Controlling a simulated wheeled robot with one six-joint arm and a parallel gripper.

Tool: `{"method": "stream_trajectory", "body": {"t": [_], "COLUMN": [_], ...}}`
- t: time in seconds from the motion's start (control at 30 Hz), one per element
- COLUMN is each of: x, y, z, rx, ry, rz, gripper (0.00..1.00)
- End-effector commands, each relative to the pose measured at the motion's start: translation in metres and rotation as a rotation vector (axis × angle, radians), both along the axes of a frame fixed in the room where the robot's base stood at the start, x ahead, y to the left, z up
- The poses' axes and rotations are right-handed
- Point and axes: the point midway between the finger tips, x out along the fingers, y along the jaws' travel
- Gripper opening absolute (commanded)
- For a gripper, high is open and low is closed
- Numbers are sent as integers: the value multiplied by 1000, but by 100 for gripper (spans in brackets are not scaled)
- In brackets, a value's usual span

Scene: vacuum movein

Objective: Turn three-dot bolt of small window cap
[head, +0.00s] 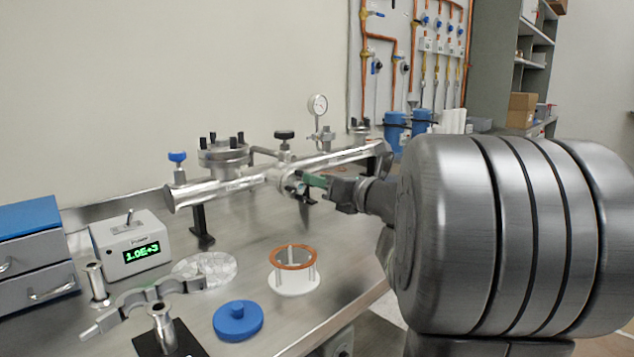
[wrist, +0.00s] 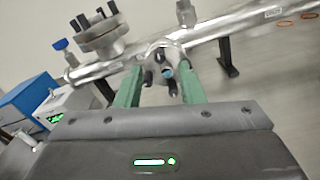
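A silver vacuum tube (head: 235,188) runs across the bench on dark stands. At its middle, a short side port carries what looks like the small window cap (wrist: 167,72), with a bluish centre and dark bolts around it. I cannot make out dots on the bolts. My gripper (head: 305,179) is at this port. In the wrist view my gripper (wrist: 162,66) has its two green fingers spread apart, one on each side of the cap and bolts. I cannot tell whether either finger touches a bolt. In the head view the cap is mostly hidden by the fingers.
A flanged port with upright dark bolts (head: 223,152) and a dark-knobbed valve (head: 284,135) stand on the tube. A copper-coloured ring on a white stand (head: 293,258), a blue cap (head: 238,321), an open clamp (head: 140,297) and a gauge box (head: 130,240) lie on the bench.

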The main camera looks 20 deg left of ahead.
Motion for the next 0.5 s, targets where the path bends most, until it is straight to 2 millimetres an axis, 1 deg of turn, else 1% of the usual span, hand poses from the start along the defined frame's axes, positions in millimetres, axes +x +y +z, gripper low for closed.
{"method": "stream_trajectory", "body": {"t": [0.03,0.1,0.2,0.33,0.5], "x": [2,6,9,12,12], "y": [8,16,24,28,29], "z": [-1,-1,-1,0,0], "rx": [1,0,0,0,1], "ry": [0,0,0,0,0], "rz": [3,2,2,0,-1], "gripper": [35,35,35,35,35]}}
